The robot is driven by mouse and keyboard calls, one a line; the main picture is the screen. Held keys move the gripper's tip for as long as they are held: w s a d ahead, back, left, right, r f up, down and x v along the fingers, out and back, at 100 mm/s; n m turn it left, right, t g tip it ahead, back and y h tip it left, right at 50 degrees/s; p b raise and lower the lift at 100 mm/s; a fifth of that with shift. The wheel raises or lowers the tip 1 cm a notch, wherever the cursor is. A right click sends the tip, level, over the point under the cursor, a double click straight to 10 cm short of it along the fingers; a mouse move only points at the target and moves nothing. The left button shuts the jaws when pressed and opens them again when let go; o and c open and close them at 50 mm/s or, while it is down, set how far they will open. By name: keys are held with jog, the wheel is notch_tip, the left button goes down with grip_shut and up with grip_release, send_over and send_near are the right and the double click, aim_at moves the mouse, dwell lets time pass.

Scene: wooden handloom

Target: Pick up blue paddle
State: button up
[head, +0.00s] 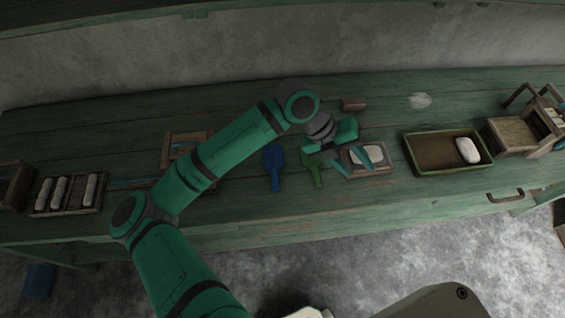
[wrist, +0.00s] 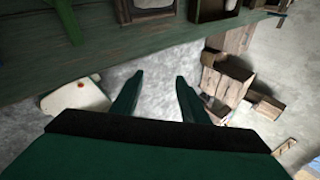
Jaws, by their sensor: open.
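The blue paddle (head: 273,160) lies flat on the green bench (head: 240,205), its handle toward the front edge. A green paddle (head: 312,163) lies just right of it. My gripper (head: 353,163) is open and empty, right of both paddles, over or near a small tray holding a white block. I cannot tell its height above the tray. In the wrist view the fingers (wrist: 159,78) are spread, with floor behind them. A green handle, apparently the green paddle's (wrist: 70,20), shows at the upper left there.
A green-rimmed tray (head: 425,168) with a white block and a wooden frame (head: 515,135) stand to the right. A rack of white rolls (head: 69,192) is at the far left. A wooden block (head: 354,104) lies behind my gripper. My arm spans the bench left of the blue paddle.

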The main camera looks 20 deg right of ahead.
jog(key=w+a+f+n+t+y, duration=0.1)
jog(key=w+a+f+t+y, duration=0.2)
jog(key=w+a, duration=0.35)
jog(key=n+t+y, duration=0.1)
jog(key=n+y, duration=0.1)
jog(key=y, duration=0.1)
send_over(275, 176)
notch_tip(275, 176, down, 2)
jog(key=shift+f, duration=5.2)
grip_shut()
